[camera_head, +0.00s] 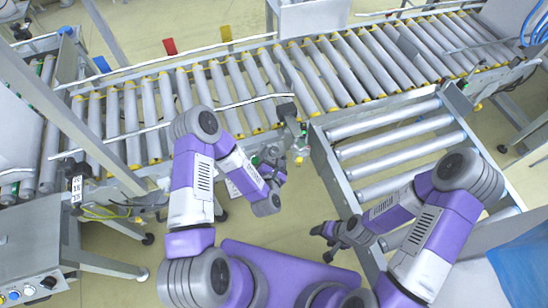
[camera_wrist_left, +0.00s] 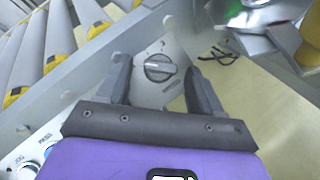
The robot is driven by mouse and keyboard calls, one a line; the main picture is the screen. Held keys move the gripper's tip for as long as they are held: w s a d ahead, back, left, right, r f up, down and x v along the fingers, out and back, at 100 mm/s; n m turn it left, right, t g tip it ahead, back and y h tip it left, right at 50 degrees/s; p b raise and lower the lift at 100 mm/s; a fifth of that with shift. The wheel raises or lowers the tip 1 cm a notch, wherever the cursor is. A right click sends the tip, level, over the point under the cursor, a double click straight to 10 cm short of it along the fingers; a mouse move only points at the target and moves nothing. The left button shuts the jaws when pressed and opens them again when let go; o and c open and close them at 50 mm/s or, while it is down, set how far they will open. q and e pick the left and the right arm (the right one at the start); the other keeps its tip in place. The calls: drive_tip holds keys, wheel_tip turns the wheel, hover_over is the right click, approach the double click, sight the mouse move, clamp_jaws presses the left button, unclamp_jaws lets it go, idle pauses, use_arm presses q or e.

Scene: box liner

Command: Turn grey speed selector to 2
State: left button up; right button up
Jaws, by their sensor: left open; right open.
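The speed selector (camera_wrist_left: 159,68) is a round dark grey knob on a light metal panel (camera_wrist_left: 190,45) in the left wrist view. Its raised grip bar lies roughly level across the picture. The marks around it are too small to read. My left gripper (camera_wrist_left: 158,65) is open, with one finger on each side of the knob; I cannot tell whether they touch it. In the head view my left gripper (camera_head: 281,163) is beside the conveyor's near side, and the knob cannot be made out there. My right gripper (camera_head: 340,236) is open and empty, over the floor.
A roller conveyor (camera_head: 330,75) runs across the back, with a side branch (camera_head: 400,150) at right. Blue and white push buttons (camera_wrist_left: 28,168) sit at the wrist view's lower left. Another control box (camera_head: 35,288) with a black knob stands at the head view's lower left.

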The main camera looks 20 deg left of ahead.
use_arm(q)
drive_tip(key=shift+w+f, duration=0.1)
drive_tip(key=shift+w, duration=0.25)
drive_tip(key=c, duration=1.1)
drive_tip(key=shift+o, duration=0.2)
drive_tip(key=shift+a+m+h, duration=0.1)
drive_tip(key=shift+m+h, duration=0.2)
drive_tip(key=shift+m, duration=0.1)
drive_tip(key=m, duration=0.1)
drive_tip(key=m+h+p, duration=0.1)
drive_tip(key=m+g+h, duration=0.1)
drive_tip(key=m, duration=0.1)
drive_tip(key=shift+a+r+p, duration=0.2)
drive_tip(key=shift+r+p, duration=0.1)
drive_tip(key=shift+p, duration=0.1)
drive_tip(key=shift+w+a+m+g+h+p, duration=0.1)
drive_tip(key=shift+m+g+h+p, duration=0.45)
drive_tip(key=shift+m, duration=0.55)
drive_tip(key=shift+w+a+m+g+h+p, duration=0.1)
drive_tip(key=shift+m+g+h+p, duration=0.45)
drive_tip(key=shift+m, duration=0.55)
